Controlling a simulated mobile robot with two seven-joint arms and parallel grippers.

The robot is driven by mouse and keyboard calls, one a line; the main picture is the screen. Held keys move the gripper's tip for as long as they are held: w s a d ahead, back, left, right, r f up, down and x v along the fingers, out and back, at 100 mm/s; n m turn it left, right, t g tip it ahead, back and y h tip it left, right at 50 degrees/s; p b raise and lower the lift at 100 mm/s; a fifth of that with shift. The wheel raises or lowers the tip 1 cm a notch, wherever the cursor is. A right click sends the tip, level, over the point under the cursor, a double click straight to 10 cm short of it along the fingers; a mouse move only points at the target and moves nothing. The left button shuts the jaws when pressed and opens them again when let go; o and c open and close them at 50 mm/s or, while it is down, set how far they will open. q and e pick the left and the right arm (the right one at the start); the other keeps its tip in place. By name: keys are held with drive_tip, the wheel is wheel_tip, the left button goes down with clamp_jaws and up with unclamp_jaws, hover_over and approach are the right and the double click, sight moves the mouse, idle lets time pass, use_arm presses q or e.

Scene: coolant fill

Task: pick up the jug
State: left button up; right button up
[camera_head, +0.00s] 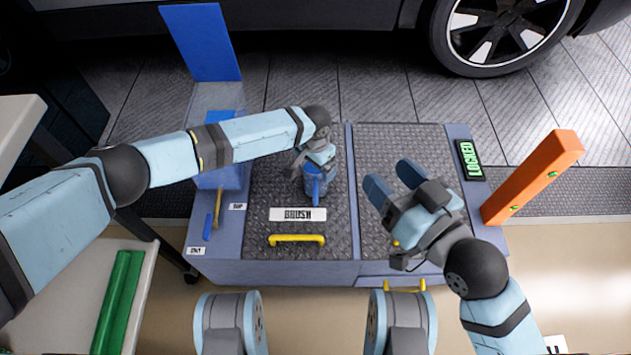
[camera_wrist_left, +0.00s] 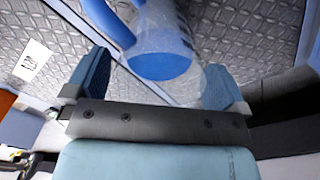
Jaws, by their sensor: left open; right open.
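The jug (camera_head: 325,183) is a translucent vessel with blue in it, on the dark tread-plate top of the cart. A blue handle shows on its near side. My left gripper (camera_head: 312,160) is open at the jug and partly covers it from above. In the left wrist view the jug (camera_wrist_left: 160,62) shows between the two spread blue fingers, with its round blue end toward the camera and the handle (camera_wrist_left: 106,22) to the left. I cannot tell whether a finger touches it. My right gripper (camera_head: 394,181) is open and empty above the right half of the cart.
A clear bin (camera_head: 214,103) with a blue upright panel (camera_head: 202,42) stands at the left. A yellow handle (camera_head: 297,239) and a "BRUSH" label (camera_head: 298,214) are in front of the jug. At the right are a "LOCKED" sign (camera_head: 470,160) and an orange post (camera_head: 532,178).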

use_arm(q)
drive_tip(key=shift+f, duration=0.45)
use_arm(e)
drive_tip(key=shift+f, duration=0.45)
use_arm(q)
drive_tip(key=shift+r, duration=0.1)
drive_tip(key=c, duration=1.1)
use_arm(e)
drive_tip(key=shift+r, duration=0.1)
